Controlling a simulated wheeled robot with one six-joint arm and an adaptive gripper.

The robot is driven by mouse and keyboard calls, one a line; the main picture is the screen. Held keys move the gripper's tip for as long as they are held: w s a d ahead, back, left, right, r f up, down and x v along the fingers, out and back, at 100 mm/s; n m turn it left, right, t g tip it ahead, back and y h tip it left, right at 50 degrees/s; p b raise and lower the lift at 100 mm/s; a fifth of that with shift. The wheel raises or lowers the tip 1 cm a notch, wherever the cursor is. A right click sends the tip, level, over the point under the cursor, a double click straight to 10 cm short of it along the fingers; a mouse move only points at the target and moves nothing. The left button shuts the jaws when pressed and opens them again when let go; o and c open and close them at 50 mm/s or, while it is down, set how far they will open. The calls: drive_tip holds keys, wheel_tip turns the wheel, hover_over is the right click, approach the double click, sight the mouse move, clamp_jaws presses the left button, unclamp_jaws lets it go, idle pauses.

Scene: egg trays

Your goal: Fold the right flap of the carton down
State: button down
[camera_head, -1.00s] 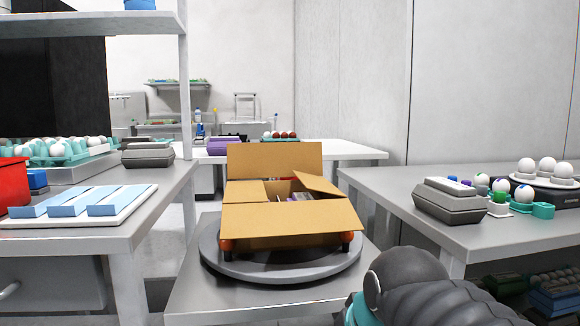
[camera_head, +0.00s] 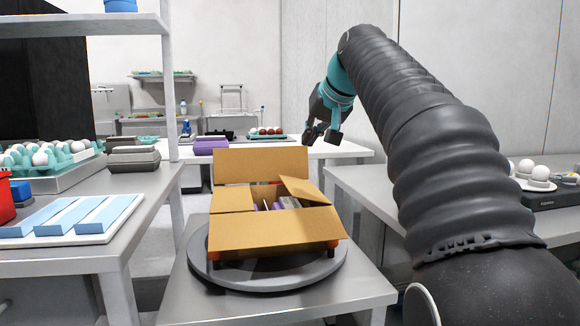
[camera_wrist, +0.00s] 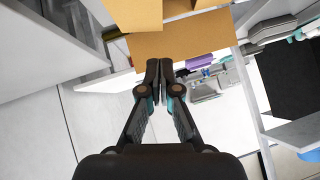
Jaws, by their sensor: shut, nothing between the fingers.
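The brown carton (camera_head: 275,232) sits on a round grey turntable. Its back flap (camera_head: 260,164) stands up, and its left flap (camera_head: 231,199) lies roughly level. Its right flap (camera_head: 305,189) slants at the right edge of the opening, partly raised. Purple and grey contents show inside. My gripper (camera_head: 322,138) is above and to the right of the carton, pointing down, apart from the flaps. In the wrist view my gripper (camera_wrist: 160,66) has its fingertips together and empty. Brown carton panels (camera_wrist: 195,38) show beyond them; I cannot tell whether they touch.
The turntable (camera_head: 213,270) rests on a small grey table (camera_head: 350,290). A left bench (camera_head: 110,250) holds blue strips on a white board. My arm covers much of the right bench (camera_head: 360,185), where eggs (camera_head: 540,171) stand. A grey wall is behind my gripper.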

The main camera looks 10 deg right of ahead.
drive_tip(key=b, duration=0.2)
hover_over(286, 183)
drive_tip(key=s+d, duration=0.2)
drive_tip(key=s, duration=0.1)
wheel_tip(286, 183, down, 6)
drive_tip(key=shift+a+f, duration=0.1)
drive_tip(key=shift+f, duration=0.15)
drive_tip(key=shift+w+a+f+b, duration=0.15)
drive_tip(key=shift+f, duration=0.45)
drive_tip(key=shift+w+a+f+b, duration=0.1)
drive_tip(key=shift+a+f+b, duration=0.05)
drive_tip(key=shift+f, duration=0.45)
drive_tip(key=shift+a+f+b, duration=0.25)
drive_tip(key=shift+f+b, duration=0.05)
drive_tip(key=shift+f, duration=0.5)
